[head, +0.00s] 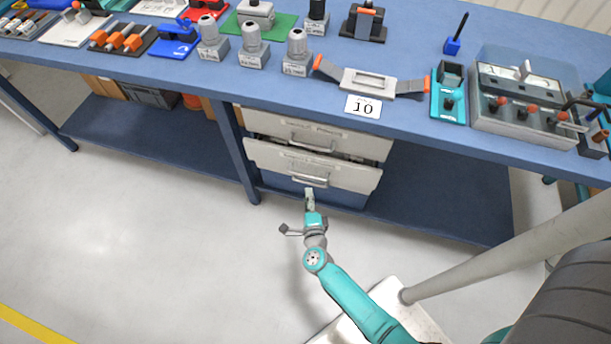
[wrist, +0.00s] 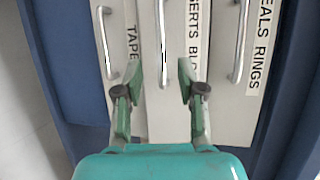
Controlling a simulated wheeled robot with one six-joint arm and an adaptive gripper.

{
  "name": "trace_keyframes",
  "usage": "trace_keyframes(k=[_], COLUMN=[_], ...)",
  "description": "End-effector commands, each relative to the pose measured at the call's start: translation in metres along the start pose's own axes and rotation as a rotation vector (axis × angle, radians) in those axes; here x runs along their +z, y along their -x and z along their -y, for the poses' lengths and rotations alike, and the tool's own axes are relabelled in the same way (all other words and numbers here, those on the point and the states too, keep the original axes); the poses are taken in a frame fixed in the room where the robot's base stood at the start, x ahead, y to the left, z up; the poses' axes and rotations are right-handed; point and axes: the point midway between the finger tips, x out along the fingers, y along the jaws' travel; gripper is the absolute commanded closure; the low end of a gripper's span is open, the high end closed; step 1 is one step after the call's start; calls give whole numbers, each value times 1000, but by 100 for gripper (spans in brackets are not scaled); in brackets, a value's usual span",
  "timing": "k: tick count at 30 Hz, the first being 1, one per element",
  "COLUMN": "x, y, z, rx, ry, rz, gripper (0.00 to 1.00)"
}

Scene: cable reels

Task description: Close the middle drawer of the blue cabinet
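The blue cabinet (head: 346,196) stands under the workbench with pale drawer fronts. In the head view, an upper front (head: 362,143) and a lower front (head: 355,180) show; the lower one stands out, with a dark gap above it. I cannot tell from its label whether this is the middle drawer. In the wrist view, three fronts stand side by side, and the middle drawer (wrist: 180,115) has a partly readable label and a long bar handle (wrist: 162,45). My gripper (head: 309,192) is open and empty, its fingers (wrist: 162,85) apart before the middle front; contact cannot be told.
The left front (wrist: 125,25) reads TAPE and the right front (wrist: 232,110) SEALS RINGS; both have bar handles. The blue bench top (head: 300,88) overhangs the cabinet and holds many fixtures. A bench leg (head: 237,155) stands left of the drawers. Floor in front is clear.

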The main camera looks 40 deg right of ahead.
Motion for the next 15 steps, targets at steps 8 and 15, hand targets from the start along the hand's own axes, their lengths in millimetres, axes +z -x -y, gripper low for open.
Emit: trace_keyframes(k=[8, 15], x=[-1, -1], y=[-48, -83], z=[2, 1], rx=[-3, -2], ry=[5, 6], rz=[-4, -2], gripper=[61, 61])
